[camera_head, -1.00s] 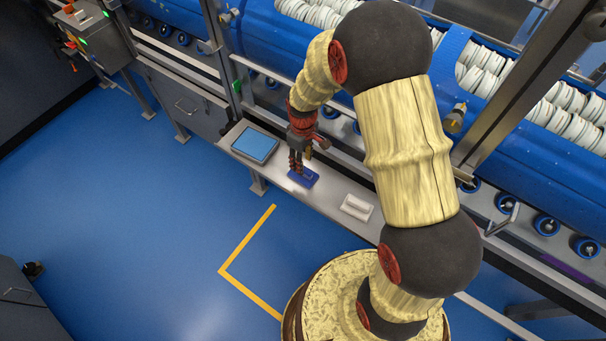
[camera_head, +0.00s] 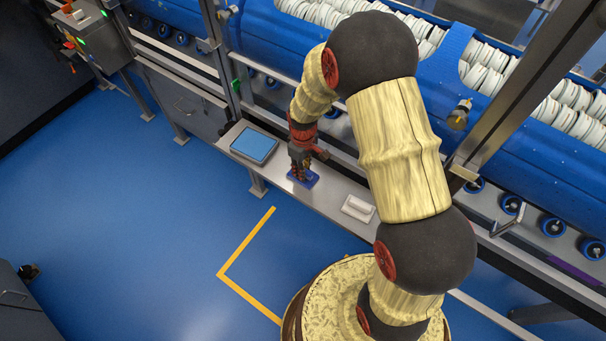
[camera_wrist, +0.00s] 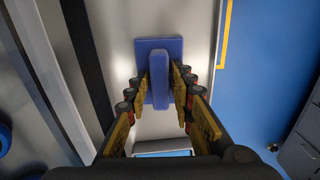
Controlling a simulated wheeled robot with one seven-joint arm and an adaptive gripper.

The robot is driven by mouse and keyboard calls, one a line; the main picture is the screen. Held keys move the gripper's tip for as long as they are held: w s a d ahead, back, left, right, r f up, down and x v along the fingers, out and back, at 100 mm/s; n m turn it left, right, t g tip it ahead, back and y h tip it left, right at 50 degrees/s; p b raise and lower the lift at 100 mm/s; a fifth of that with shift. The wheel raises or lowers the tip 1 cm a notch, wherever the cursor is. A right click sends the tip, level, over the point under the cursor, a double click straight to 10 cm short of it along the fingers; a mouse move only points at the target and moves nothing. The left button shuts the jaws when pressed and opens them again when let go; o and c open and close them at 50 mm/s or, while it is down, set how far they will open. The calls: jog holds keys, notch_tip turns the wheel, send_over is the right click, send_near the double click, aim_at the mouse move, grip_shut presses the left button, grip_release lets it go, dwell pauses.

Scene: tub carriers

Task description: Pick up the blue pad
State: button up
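The blue pad (camera_head: 312,181) lies on a narrow grey shelf in front of the machine. In the wrist view the blue pad (camera_wrist: 160,44) is a flat rectangle with a raised grip bar running along its middle. My gripper (camera_head: 302,177) points down at the pad. In the wrist view my gripper (camera_wrist: 163,90) is open, with one finger on each side of the grip bar. Gaps show between the fingers and the bar near the fingertips; whether either finger touches it is hard to tell.
A tablet-like panel with a blue face (camera_head: 254,145) lies on the shelf left of the pad. A white block-shaped item (camera_head: 358,208) lies to its right. The shelf (camera_head: 328,196) is bare between them. Machine rails and posts stand behind.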

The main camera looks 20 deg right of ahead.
grip_shut()
jog(key=shift+r, duration=0.1)
dwell(0.3)
jog(key=shift+r, duration=0.55)
notch_tip(320, 180, up, 2)
jog(key=shift+r+p, duration=0.2)
jog(key=shift+p, duration=0.45)
jog(key=s+d+r+p, duration=0.4)
jog(key=s+d+r, duration=0.2)
jog(key=s+r, duration=0.3)
jog(key=s, duration=0.3)
jog(key=shift+s+d+r+p, duration=0.15)
jog(key=shift+s+d+p, duration=0.1)
jog(key=shift+p, duration=0.1)
